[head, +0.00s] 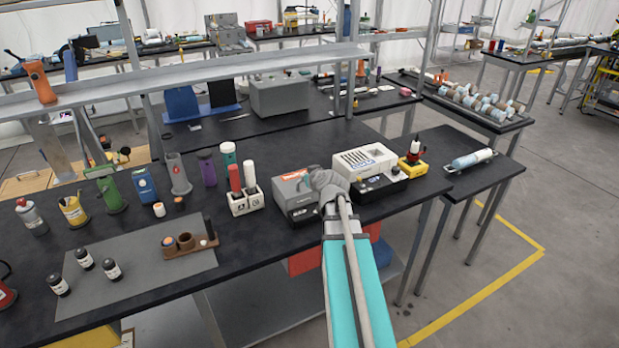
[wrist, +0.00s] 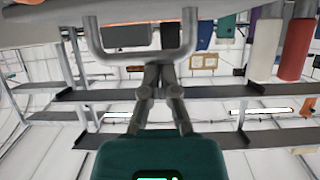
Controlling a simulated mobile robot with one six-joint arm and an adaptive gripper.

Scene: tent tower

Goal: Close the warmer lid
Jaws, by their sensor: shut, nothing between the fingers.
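A grey box with a red label (head: 292,188) stands on the black bench, left of my gripper (head: 322,181). I take it to be the warmer, but no name is readable. In the wrist view a grey U-shaped handle (wrist: 97,40) projects from a pale surface, probably the lid. My gripper (wrist: 161,70) is shut and empty, with its fingertips close to the handle's crossbar. I cannot tell whether they touch it. My gripper and arm hide the box's right side in the head view. How far the lid is open cannot be told.
A white vented unit (head: 366,160) stands just right of my gripper. A white caddy (head: 245,203) with red and white bottles is on the left. A grey mat (head: 130,290) holds several small jars. A raised shelf (head: 190,80) crosses behind.

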